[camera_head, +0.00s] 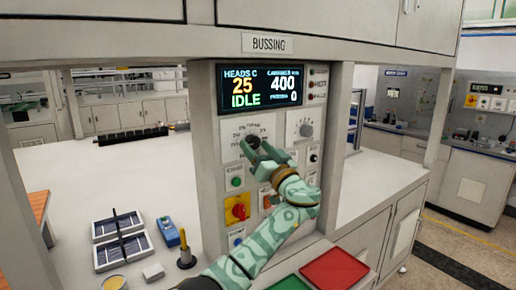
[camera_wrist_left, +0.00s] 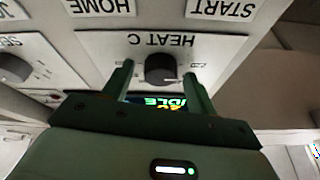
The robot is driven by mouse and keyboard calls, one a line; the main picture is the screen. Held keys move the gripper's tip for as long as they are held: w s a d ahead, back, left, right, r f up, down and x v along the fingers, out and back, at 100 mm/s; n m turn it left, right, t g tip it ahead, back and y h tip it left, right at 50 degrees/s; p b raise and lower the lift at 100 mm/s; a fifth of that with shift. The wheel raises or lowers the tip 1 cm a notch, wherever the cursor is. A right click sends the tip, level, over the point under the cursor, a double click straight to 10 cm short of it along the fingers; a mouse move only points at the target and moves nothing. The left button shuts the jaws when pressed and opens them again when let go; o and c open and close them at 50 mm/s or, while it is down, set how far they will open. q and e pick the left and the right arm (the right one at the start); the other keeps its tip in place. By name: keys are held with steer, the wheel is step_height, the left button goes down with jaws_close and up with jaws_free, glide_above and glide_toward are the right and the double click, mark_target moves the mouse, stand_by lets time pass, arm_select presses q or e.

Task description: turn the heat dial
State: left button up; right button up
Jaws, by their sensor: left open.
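The heat dial (camera_wrist_left: 160,68) is a round black knob on a pale panel, under an upside-down HEAT C label in the left wrist view. In the head view the dial (camera_head: 253,141) is partly hidden by my left gripper (camera_head: 256,149). That gripper is open. In the left wrist view its two fingers (camera_wrist_left: 158,78) stand on either side of the dial, with a visible gap on each side. I cannot tell how far the fingertips reach over the knob. The screen (camera_head: 262,90) above reads 25, 400, 0 and IDLE. My right gripper is not in view.
A second dial (camera_head: 305,130) sits right of the heat dial. Below are a green button (camera_head: 236,182) and a red-yellow switch (camera_head: 237,208). A red tray (camera_head: 335,271) lies in front. Dark panels (camera_head: 122,250) and a blue tool (camera_head: 168,231) lie on the left worktop.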

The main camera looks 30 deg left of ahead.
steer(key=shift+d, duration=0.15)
arm_select(q)
steer(key=c, duration=1)
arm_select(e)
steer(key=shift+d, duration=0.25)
